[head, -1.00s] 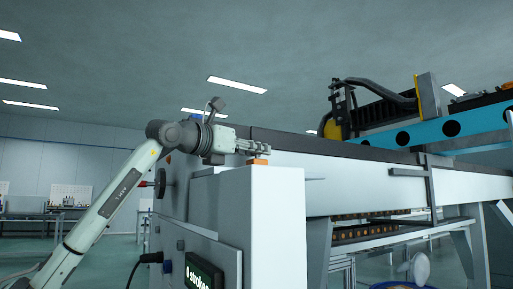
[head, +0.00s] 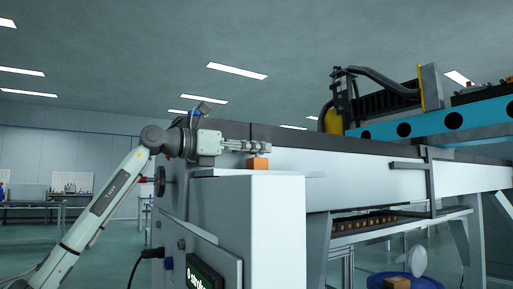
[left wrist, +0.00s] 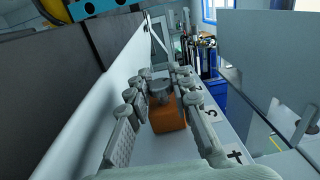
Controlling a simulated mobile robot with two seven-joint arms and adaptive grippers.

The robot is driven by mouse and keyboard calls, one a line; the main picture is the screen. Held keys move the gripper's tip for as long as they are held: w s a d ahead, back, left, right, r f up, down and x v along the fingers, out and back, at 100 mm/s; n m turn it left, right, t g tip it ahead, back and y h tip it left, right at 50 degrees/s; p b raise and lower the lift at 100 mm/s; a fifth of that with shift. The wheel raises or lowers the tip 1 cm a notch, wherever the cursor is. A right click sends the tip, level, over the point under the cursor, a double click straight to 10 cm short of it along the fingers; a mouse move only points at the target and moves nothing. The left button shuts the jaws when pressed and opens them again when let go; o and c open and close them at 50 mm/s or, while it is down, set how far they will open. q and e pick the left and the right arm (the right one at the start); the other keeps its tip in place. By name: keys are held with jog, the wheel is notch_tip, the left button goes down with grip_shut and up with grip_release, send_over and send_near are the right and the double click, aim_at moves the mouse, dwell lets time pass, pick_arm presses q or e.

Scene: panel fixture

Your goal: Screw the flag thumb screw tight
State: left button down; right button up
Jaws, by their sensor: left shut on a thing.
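The flag thumb screw (left wrist: 159,91) is grey and stands upright in the top of an orange block (left wrist: 168,116), between my left gripper's fingers in the left wrist view. The block also shows in the head view (head: 257,164), on the white ledge. My left gripper (head: 268,147) lies level just above the block, and its fingertips (left wrist: 162,80) are closed around the screw. In the head view the screw is hidden by the fingers. How deep the screw sits in the block cannot be told. My right gripper is not in view.
The white cabinet (head: 275,205) with its ledge stands under the gripper. A long pale machine wall (head: 350,170) runs close behind it. Dark-marked labels (left wrist: 235,156) lie along the ledge. A blue gantry beam (head: 430,125) is at the right.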

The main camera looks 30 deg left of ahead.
pick_arm(q)
jog(key=c, duration=1.3)
grip_release()
jog(key=v, duration=1.2)
